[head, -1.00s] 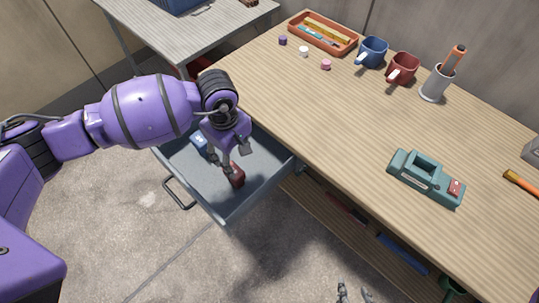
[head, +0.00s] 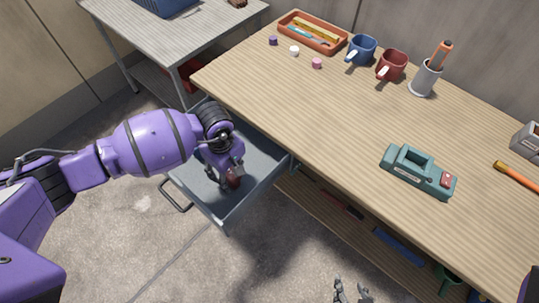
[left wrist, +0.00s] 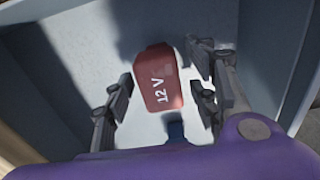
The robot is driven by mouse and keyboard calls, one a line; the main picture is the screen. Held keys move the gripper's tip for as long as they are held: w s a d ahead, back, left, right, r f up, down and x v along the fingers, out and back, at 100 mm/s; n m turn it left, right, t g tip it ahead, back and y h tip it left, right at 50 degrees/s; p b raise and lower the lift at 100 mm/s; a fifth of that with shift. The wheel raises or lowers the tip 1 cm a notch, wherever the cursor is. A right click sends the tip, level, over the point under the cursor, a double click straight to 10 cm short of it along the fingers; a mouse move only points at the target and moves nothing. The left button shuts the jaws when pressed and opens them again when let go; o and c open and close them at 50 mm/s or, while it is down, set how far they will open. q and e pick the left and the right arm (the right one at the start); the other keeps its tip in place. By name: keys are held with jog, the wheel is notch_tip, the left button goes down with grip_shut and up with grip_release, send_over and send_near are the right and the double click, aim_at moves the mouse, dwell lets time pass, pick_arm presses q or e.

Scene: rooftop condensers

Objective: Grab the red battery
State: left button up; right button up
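The red battery (left wrist: 161,80), marked "12 V", lies in the open grey drawer (head: 236,213). In the head view the red battery (head: 234,180) is partly hidden by my left gripper (head: 226,173). In the left wrist view my left gripper's fingers are open on either side of the battery, with a visible gap on the left; contact on the right cannot be told.
The wooden workbench (head: 320,120) holds a teal device (head: 418,172), a blue mug (head: 361,50), a red mug (head: 391,65), a pen cup (head: 425,78) and an orange tray (head: 313,32). Drawer walls stand close around my left gripper.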

pick_arm(q)
grip_shut()
